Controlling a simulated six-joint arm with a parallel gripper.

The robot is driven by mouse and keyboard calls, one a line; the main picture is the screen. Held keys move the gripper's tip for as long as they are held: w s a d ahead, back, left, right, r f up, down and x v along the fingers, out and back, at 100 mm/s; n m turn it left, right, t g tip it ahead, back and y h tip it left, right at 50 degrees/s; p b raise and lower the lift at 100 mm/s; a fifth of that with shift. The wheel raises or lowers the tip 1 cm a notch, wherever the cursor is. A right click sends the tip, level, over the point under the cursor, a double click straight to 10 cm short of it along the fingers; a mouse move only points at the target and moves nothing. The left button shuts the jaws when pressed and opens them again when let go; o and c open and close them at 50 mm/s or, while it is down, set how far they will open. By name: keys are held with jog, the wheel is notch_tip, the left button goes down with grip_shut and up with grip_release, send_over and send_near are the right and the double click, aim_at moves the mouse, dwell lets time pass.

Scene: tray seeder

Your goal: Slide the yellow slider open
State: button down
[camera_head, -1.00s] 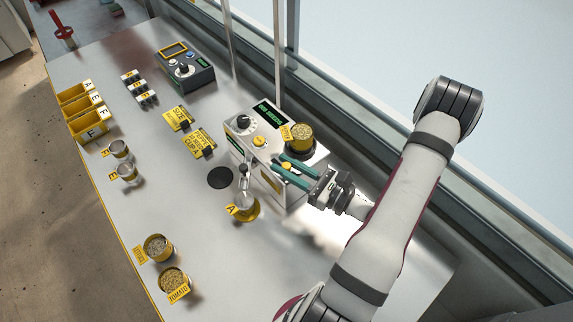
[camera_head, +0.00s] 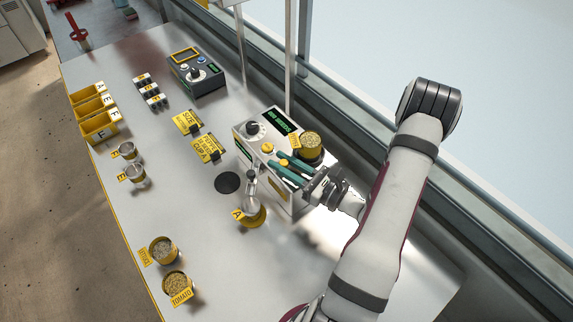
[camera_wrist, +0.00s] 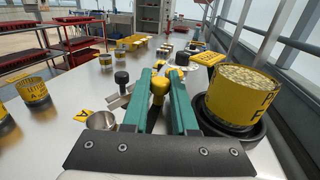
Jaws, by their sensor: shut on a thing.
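The yellow slider knob (camera_head: 284,162) sits on top of the grey seeder machine (camera_head: 291,200), which has a green-lit display. My gripper (camera_head: 275,159), with two teal fingers, reaches over the machine from the right and is shut on the knob. In the wrist view the yellow slider knob (camera_wrist: 159,88) stands between the teal fingers of my gripper (camera_wrist: 160,82). The slider's base and track are hidden by the fingers.
A seed-filled yellow cup (camera_head: 311,143) stands on the machine close beside my fingers. A yellow button (camera_head: 267,148) and a dial (camera_head: 255,129) lie beyond the fingertips. A metal cup (camera_head: 250,204) on a yellow base is in front. A window frame runs behind.

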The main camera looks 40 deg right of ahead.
jog(key=c, duration=0.7)
grip_release()
jog(key=shift+d, duration=0.1)
jog(key=v, duration=1.5)
jog(key=shift+s, duration=0.35)
jog(key=shift+d, duration=0.1)
